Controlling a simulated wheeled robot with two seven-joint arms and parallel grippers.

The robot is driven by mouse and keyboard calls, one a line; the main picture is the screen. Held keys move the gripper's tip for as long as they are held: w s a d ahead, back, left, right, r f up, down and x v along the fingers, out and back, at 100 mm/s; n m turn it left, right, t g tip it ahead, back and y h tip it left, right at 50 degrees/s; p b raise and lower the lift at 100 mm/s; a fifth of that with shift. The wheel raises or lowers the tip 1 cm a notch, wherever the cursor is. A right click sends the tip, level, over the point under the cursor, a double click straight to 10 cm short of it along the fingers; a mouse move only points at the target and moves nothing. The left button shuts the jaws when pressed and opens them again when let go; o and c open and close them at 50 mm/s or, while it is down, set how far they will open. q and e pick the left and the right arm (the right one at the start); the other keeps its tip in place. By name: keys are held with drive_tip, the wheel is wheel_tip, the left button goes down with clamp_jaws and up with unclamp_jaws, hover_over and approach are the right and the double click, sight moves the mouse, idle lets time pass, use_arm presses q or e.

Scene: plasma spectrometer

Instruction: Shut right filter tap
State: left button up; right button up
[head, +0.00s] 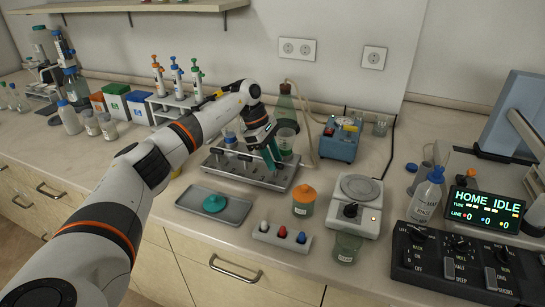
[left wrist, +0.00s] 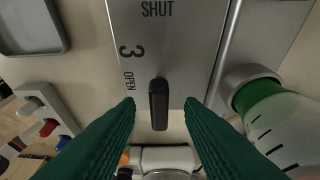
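The metal filter manifold (head: 228,170) lies on the bench in the head view, partly covered by my left arm. In the left wrist view its plate (left wrist: 190,60) carries the number 3 and the labels SHUT and OPEN. The black tap lever (left wrist: 158,105) beside the 3 points down in that picture, away from SHUT, with its end past the plate edge. My left gripper (head: 271,157) is over the manifold's right end. Its green fingers (left wrist: 160,135) stand apart on both sides of the lever's lower end, with gaps; nothing is visibly gripped. My right gripper is not in view.
A green-topped vessel (left wrist: 262,98) is close to the right finger. A grey tray (head: 238,207) with a teal lid, an orange-lidded jar (head: 304,192), a three-knob block (head: 267,235) and a hotplate (head: 370,222) stand in front and to the right. A blue pump box (head: 338,147) is behind.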

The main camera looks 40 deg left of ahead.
use_arm(q)
drive_tip(key=b+v, duration=0.1)
drive_tip(key=v, duration=1.1)
drive_tip(key=shift+r, duration=0.1)
wheel_tip(320, 180, up, 8)
drive_tip(key=p, duration=0.8)
drive_tip(key=shift+p, duration=0.35)
